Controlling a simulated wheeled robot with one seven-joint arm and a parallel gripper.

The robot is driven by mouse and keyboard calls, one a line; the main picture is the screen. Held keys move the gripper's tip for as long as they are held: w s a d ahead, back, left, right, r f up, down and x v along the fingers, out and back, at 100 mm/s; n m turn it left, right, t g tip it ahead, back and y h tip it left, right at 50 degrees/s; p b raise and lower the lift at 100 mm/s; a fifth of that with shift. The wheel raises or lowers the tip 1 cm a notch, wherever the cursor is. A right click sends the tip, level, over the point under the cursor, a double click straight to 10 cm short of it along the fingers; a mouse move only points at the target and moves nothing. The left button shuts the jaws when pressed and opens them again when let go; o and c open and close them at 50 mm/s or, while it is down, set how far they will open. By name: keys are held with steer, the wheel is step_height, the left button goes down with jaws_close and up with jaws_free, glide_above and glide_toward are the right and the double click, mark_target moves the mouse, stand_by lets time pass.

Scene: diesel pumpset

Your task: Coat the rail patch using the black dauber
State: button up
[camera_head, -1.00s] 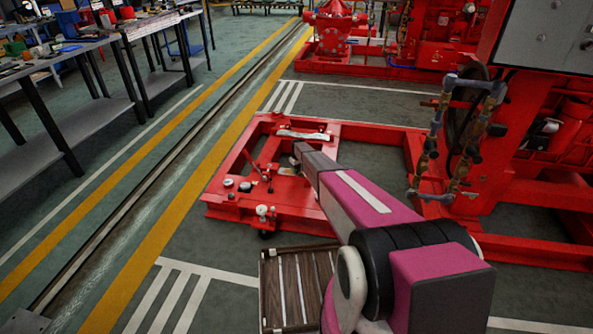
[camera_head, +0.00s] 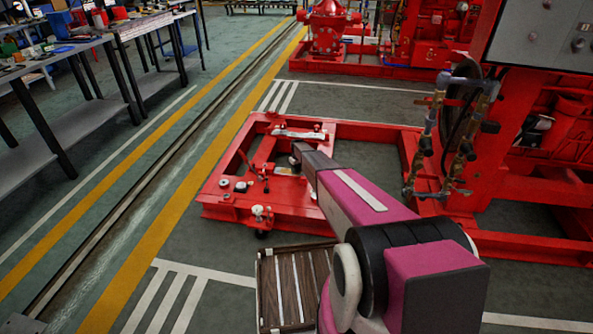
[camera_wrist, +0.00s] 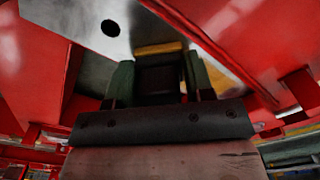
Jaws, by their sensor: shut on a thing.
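In the wrist view my gripper (camera_wrist: 158,72) has its two dark fingers on either side of a black block-like thing, which looks like the black dauber (camera_wrist: 160,80). The fingers are shut on it. A pale grey metal surface with a round black hole (camera_wrist: 110,28) lies beyond at upper left. A pale grey strip, possibly the rail patch (camera_head: 300,134), lies on the far rail of the red skid frame (camera_head: 345,131).
Small parts and a red lever (camera_head: 250,172) stand on the skid's left plate, left of my arm. A slatted wooden pallet (camera_head: 267,290) lies on the floor in front. Vertical pipework (camera_head: 427,140) and a red machine stand at right. Workbenches (camera_head: 90,110) stand at left.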

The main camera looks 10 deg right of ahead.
mark_target(280, 170)
steer(key=shift+w+a, duration=0.25)
steer(key=shift+a, duration=0.5)
steer(key=shift+w+a, duration=0.25)
steer(key=shift+a, duration=0.5)
steer(key=shift+a, duration=0.1)
steer(key=shift+w+a+f, duration=0.1)
steer(key=shift+w+a, duration=0.2)
steer(key=shift+a, duration=0.6)
steer(key=shift+a, duration=0.15)
steer(key=shift+w+a, duration=0.25)
steer(key=shift+a, duration=0.5)
steer(key=shift+w+a, duration=0.3)
steer(key=shift+a, duration=0.5)
steer(key=shift+w+a, duration=0.25)
steer(key=shift+a, duration=0.5)
steer(key=shift+a, duration=0.1)
steer(key=shift+w+a, duration=0.15)
steer(key=shift+a, duration=0.2)
